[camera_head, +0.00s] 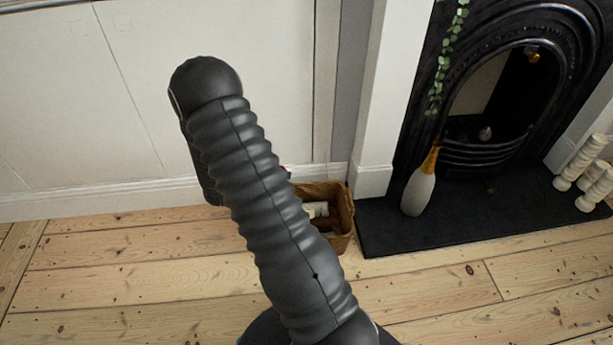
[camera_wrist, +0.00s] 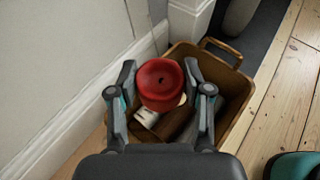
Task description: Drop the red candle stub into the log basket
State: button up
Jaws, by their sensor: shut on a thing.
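The red candle stub (camera_wrist: 160,83) is round with a small dark hole in its top. My gripper (camera_wrist: 160,84) is shut on it, one finger on each side. In the wrist view the stub overlaps the log basket (camera_wrist: 236,112), a brown basket with a handle. The stub appears above the basket's opening; its exact height is unclear. Logs, one pale-ended and one brown, lie inside. In the head view the basket (camera_head: 342,203) stands against the wall, partly hidden by my arm, which also hides the gripper. A tiny bit of red shows beside my arm.
A black fireplace (camera_head: 478,150) with a dark hearth (camera_head: 440,226) is right of the basket. A white and orange bottle-shaped object (camera_head: 420,190) stands on the hearth. White turned candlesticks (camera_head: 580,163) are at far right. The floorboards in front are clear.

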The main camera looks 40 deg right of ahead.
jog(key=s+d+f+m+g+b, duration=0.1)
jog(key=s+d+f+m+g, duration=0.1)
jog(key=s+d+m+g, duration=0.5)
notch_tip(320, 180, down, 6)
jog(key=w+n+b, duration=0.1)
jog(key=w+b, duration=0.1)
jog(key=b, duration=0.1)
jog(key=shift+w+d+r+t+y+b, duration=0.15)
jog(key=shift+d+r+t+y+b, duration=0.15)
jog(key=shift+d+y+b, duration=0.1)
jog(key=o, duration=1.2)
jog(key=shift+o, duration=0.2)
jog(key=shift+n, duration=0.3)
jog(key=v, duration=1.2)
jog(key=shift+f, duration=0.1)
